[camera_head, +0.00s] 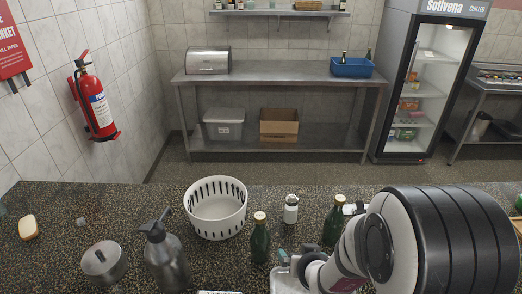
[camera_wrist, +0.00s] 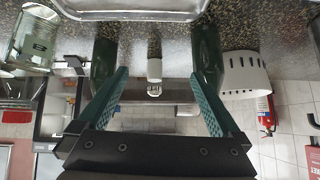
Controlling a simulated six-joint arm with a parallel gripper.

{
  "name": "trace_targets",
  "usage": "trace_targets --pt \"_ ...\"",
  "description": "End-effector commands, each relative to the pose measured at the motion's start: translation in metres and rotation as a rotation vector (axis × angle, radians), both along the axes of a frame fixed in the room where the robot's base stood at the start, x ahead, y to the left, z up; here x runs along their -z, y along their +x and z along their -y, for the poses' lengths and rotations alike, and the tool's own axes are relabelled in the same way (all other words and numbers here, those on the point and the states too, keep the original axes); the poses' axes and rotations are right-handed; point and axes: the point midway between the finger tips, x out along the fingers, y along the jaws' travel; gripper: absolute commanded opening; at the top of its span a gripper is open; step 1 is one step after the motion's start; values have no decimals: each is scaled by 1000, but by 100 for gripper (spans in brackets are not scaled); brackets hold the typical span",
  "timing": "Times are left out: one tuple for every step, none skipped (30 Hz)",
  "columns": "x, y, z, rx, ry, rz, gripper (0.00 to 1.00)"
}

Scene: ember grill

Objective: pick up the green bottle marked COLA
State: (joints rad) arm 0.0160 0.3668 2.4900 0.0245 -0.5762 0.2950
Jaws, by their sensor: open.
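Two dark green bottles with pale caps stand upright on the speckled counter (camera_head: 140,200). The left one (camera_head: 260,240) is left of a small white bottle (camera_head: 291,209), and the right one (camera_head: 333,230) is partly behind my arm. No COLA marking is readable on either. In the upside-down wrist view they are the right bottle (camera_wrist: 207,55) and the left bottle (camera_wrist: 102,58), with the white bottle (camera_wrist: 154,68) between them. My gripper (camera_wrist: 159,73) is open and empty, its teal fingers spread, facing the white bottle. I cannot tell whether a finger touches a green bottle.
A white slotted basket (camera_head: 216,222) stands left of the bottles. A grey pump bottle (camera_head: 166,255), a lidded metal pot (camera_head: 103,262) and a sponge (camera_head: 28,227) are farther left. A clear jar (camera_wrist: 36,38) shows in the wrist view. The counter's left back is mostly clear.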

Motion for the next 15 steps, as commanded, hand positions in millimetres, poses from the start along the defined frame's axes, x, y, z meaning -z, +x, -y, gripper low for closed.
trace_targets --pt "16 11 -8 -54 -5 70 100" --pt "22 19 -14 -93 -5 129 100" --pt "28 25 -23 -141 -4 200 100" --pt "31 27 -29 -173 -1 247 100" --pt "34 28 -35 -202 1 288 100" --pt "37 28 -43 -239 6 335 100" --pt "39 27 -48 -263 10 366 100" --pt "41 26 -53 -285 13 395 100" --pt "43 24 -58 -311 19 426 100" --pt "44 22 -62 -329 22 446 100" --pt "44 20 -65 -342 24 463 100" --pt "45 19 -68 -356 27 481 100" --pt "45 19 -70 -363 29 489 100" --pt "46 21 -72 -368 29 495 100" --pt "46 25 -74 -372 30 501 100"
